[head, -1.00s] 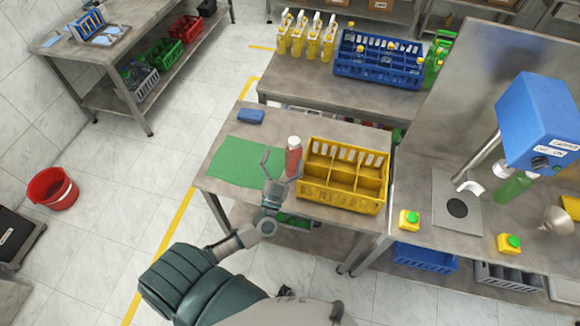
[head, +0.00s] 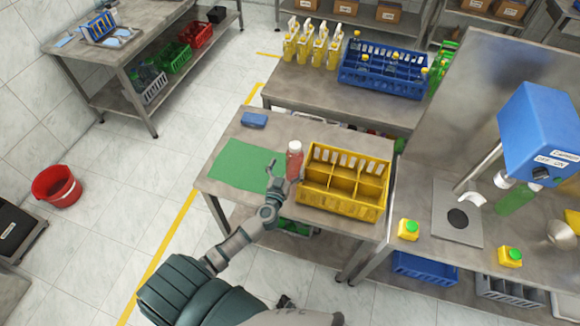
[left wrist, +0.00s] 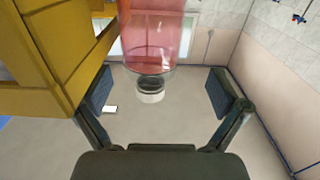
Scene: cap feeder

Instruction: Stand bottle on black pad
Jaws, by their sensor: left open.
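A red bottle (head: 294,164) with a white cap stands upright on the near table, against the left side of the yellow crate. My left gripper (head: 283,174) is open beside it, at its lower left in the head view. In the left wrist view the bottle (left wrist: 157,38) shows large, its narrow end pointing between the spread fingers (left wrist: 160,98); the fingers do not visibly touch it. The round black pad (head: 458,218) lies bare on a grey plate under the blue capping machine at the right. My right gripper is not in view.
The yellow crate (head: 313,197) stands close to the bottle; it also fills the upper left of the left wrist view (left wrist: 40,70).

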